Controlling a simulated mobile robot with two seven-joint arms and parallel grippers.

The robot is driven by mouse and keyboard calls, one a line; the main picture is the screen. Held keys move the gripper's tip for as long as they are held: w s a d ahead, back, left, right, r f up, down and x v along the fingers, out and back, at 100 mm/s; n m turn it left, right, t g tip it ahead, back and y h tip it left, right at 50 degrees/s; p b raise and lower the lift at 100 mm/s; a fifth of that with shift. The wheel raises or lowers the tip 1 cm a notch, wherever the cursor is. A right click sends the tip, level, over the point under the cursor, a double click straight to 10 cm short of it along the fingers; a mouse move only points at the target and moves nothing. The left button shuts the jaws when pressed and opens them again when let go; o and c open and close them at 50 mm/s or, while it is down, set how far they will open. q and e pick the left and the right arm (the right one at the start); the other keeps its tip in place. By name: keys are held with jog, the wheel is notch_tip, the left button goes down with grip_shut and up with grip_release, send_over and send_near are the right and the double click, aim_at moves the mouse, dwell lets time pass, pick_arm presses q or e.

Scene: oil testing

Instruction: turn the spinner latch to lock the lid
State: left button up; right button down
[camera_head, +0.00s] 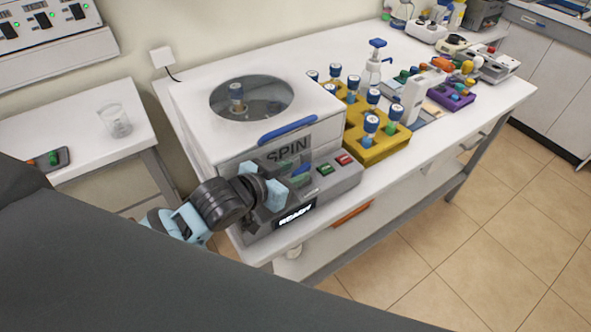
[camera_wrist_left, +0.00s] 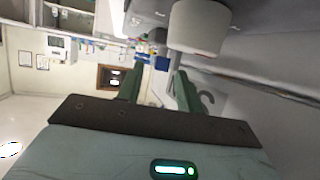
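The spinner is a white box (camera_head: 215,130) marked SPIN, with a round window (camera_head: 252,97) in its closed-looking lid and a blue handle (camera_head: 287,130) at the lid's front edge. My left gripper (camera_head: 288,182) is at the spinner's front, just above the control panel, below the SPIN lettering. I cannot clearly make out the latch there; the gripper covers part of the front. In the left wrist view my fingers (camera_wrist_left: 157,88) stand apart, with a pale rounded part (camera_wrist_left: 200,26) close beyond them. I cannot tell if they touch it. My right gripper is not in view.
The control panel shows a lit READY display (camera_head: 295,214), green buttons and a red button (camera_head: 344,159). A yellow rack (camera_head: 372,148) with blue-capped vials stands right of the spinner. A glass beaker (camera_head: 115,120) stands on the left table.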

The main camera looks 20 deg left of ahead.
pick_arm(q)
jog(key=shift+v, duration=3.2)
